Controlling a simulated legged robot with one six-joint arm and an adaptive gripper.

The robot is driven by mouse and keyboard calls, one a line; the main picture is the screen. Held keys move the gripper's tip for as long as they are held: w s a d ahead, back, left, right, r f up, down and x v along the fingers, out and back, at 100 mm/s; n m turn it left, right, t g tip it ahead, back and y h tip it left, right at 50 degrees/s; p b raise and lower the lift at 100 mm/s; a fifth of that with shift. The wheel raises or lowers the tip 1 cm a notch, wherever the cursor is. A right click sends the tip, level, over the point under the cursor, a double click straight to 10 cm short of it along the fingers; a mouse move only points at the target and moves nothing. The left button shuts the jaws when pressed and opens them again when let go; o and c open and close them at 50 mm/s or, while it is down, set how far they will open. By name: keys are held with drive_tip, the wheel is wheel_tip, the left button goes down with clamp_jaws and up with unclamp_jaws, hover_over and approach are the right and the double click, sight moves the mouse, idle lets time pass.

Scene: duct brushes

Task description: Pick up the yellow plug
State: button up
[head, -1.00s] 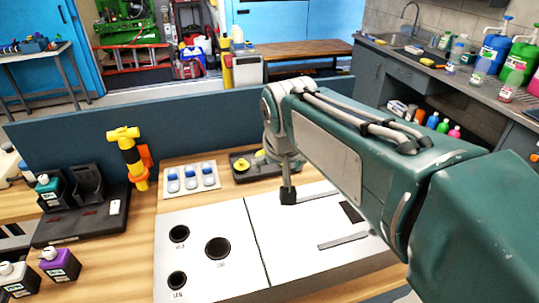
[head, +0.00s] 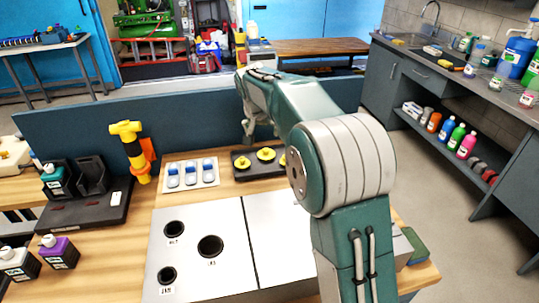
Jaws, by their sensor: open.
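Yellow plugs sit in a black tray (head: 240,176) behind the white panel. One yellow plug (head: 243,162) is at the left of the tray and another yellow plug (head: 266,154) is to its right. A third bit of yellow shows at the tray's right end, partly hidden by my arm. My gripper (head: 248,132) hangs from the end of my arm, just above and behind the tray in the picture, apart from the plugs. It is small in view, open, and nothing shows in it.
A white panel (head: 185,270) with several round black holes lies in front. A blister tray (head: 190,173) with blue-and-white pieces is left of the plug tray. A dark blue partition (head: 75,135) rises behind.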

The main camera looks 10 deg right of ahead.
hover_over(266, 149)
drive_tip(key=s+a, duration=0.2)
drive_tip(key=f, duration=0.4)
drive_tip(key=shift+d+f, duration=0.25)
drive_tip(key=shift+f, duration=0.1)
drive_tip(key=x, duration=0.6)
drive_tip(key=shift+d+r, duration=0.1)
drive_tip(key=shift+d, duration=0.2)
drive_tip(key=c, duration=0.6)
